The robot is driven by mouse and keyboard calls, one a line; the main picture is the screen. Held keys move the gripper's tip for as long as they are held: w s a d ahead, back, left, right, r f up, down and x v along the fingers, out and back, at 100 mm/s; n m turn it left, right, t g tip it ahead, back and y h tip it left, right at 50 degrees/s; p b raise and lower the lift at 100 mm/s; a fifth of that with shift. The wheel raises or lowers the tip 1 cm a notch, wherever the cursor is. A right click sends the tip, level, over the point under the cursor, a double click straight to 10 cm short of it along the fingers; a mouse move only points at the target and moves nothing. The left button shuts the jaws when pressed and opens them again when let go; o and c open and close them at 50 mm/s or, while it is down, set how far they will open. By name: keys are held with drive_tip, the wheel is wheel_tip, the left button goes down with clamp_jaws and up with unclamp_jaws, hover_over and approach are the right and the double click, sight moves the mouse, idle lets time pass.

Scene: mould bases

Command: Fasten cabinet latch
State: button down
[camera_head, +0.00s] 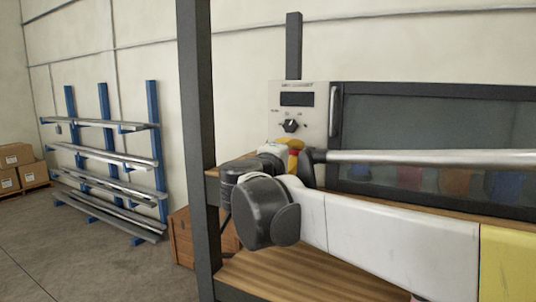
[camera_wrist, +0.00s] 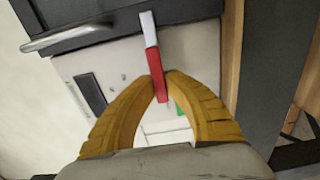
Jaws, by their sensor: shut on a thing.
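The cabinet (camera_head: 297,112) has a pale control panel with a dark display and a knob, beside a dark-framed glass door (camera_head: 430,125). In the wrist view, the latch (camera_wrist: 152,60) is a lever with a pale grey upper end and a red grip, near the dark door edge (camera_wrist: 90,25). My gripper (camera_wrist: 160,88) has curved yellow fingers closed around the lower part of the red grip.
A metal door handle (camera_wrist: 70,38) sticks out at upper left in the wrist view. A dark upright post (camera_head: 198,150) stands left of the cabinet, above a wooden shelf (camera_head: 290,270). A blue rack of metal bars (camera_head: 105,160) and cartons (camera_head: 17,168) stand farther left.

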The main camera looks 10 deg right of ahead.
drive_tip(key=c, duration=1.4)
unclamp_jaws()
drive_tip(key=v, duration=1.2)
drive_tip(key=shift+d, duration=0.1)
